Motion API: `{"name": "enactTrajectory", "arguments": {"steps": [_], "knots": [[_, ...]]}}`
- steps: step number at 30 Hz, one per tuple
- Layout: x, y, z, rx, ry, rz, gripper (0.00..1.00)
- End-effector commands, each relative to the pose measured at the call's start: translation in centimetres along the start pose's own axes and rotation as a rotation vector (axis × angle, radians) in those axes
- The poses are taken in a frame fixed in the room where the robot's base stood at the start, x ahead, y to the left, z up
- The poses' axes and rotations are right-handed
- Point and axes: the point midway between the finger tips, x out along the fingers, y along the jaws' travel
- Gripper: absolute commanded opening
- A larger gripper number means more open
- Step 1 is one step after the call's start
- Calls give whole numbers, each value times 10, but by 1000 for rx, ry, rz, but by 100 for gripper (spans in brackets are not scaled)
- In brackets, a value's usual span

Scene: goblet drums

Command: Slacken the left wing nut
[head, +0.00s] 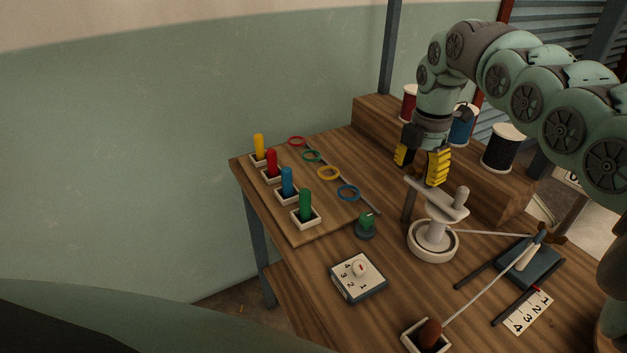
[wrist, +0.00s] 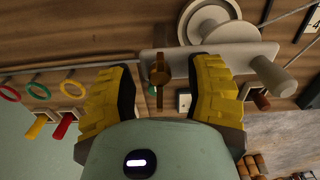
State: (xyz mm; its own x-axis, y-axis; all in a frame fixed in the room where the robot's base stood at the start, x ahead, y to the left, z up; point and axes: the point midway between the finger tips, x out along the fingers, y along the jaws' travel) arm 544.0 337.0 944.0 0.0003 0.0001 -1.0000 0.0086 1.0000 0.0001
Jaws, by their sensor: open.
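My gripper (head: 420,168) has yellow and black fingers, points down and is open. It is over the left end of a pale crank arm (head: 423,187). In the wrist view a small brown cross-shaped piece (wrist: 160,68) shows between the open fingers, near the plate's left end; I cannot tell whether it is a wing nut or touches a finger. The crank arm has an upright handle (head: 461,199) and sits on a round pale base (head: 434,247). A green knob (head: 366,220) on a dark disc stands to the left. No wing nut is clearly recognisable.
Yellow, red, blue and green pegs (head: 305,204) stand in sockets at left, with coloured rings (head: 328,173) beside them. A numbered dial box (head: 358,274) is in front. Spools (head: 503,147) stand on a raised shelf (head: 381,130) behind. Rods and a dark block (head: 530,260) crowd the right.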

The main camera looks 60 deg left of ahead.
Motion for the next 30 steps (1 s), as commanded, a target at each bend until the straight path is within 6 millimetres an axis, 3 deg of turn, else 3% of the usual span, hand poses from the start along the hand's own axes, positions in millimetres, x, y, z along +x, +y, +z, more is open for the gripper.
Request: {"name": "enactTrajectory", "arguments": {"steps": [7, 17, 30], "knots": [[-21, 1, 1, 0, -2, 2, 52], [-94, 2, 0, -2, -6, 6, 52], [-120, 1, -1, -2, 0, 1, 52]]}}
